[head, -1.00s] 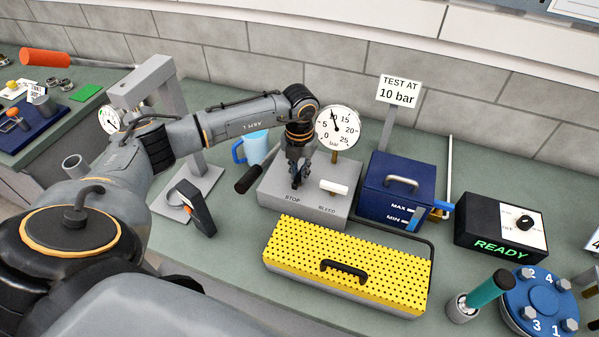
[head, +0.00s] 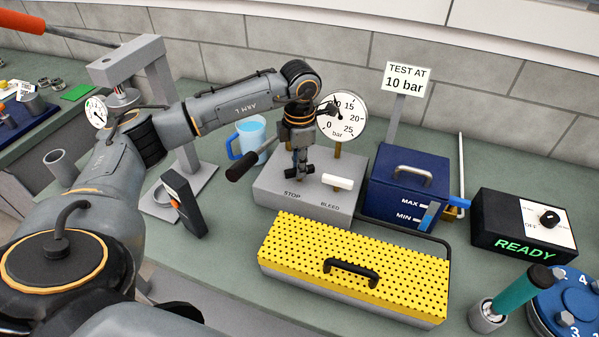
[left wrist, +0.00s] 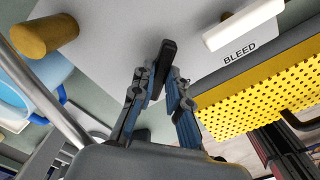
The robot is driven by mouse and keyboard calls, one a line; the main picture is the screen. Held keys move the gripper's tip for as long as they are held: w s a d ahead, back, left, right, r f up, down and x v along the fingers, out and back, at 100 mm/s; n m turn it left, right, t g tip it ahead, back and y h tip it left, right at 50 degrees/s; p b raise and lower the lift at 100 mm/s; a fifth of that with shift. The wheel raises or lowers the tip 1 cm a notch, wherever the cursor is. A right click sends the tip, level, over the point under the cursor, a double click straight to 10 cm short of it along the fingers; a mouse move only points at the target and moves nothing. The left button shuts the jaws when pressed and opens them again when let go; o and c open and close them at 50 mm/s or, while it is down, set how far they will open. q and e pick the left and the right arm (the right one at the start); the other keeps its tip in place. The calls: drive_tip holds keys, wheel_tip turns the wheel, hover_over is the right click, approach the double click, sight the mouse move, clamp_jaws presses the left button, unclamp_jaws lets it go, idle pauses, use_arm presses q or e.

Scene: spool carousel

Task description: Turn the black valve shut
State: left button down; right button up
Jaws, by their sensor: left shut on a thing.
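The black valve (head: 291,171) is a bar handle on top of the grey pump block (head: 262,199), above the word STOP. My left gripper (head: 300,166) points down over it, its fingers around the handle. In the left wrist view the black handle (left wrist: 162,66) stands between the two fingertips of the gripper (left wrist: 162,84), and they are shut on it. A white handle (head: 337,182) marked BLEED sits just to the right, close to the gripper. It also shows in the left wrist view (left wrist: 243,22). My right gripper is not in view.
The pressure gauge (head: 349,122) stands behind, partly covered by my wrist. A blue mug (head: 251,134) and a black lever grip (head: 240,168) are left of the block. A blue tank (head: 409,181) is to the right. A yellow perforated box (head: 290,251) lies in front.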

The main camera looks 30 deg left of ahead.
use_arm(q)
drive_tip(key=m+b, duration=0.3)
drive_tip(key=m, duration=0.1)
drive_tip(key=shift+w, duration=0.1)
drive_tip(key=shift+m+b, duration=0.9)
drive_tip(key=shift+m, duration=0.8)
drive_tip(key=shift+r, duration=0.1)
drive_tip(key=c, duration=1.3)
unclamp_jaws()
wheel_tip(320, 180, up, 12)
drive_tip(key=shift+f, duration=0.1)
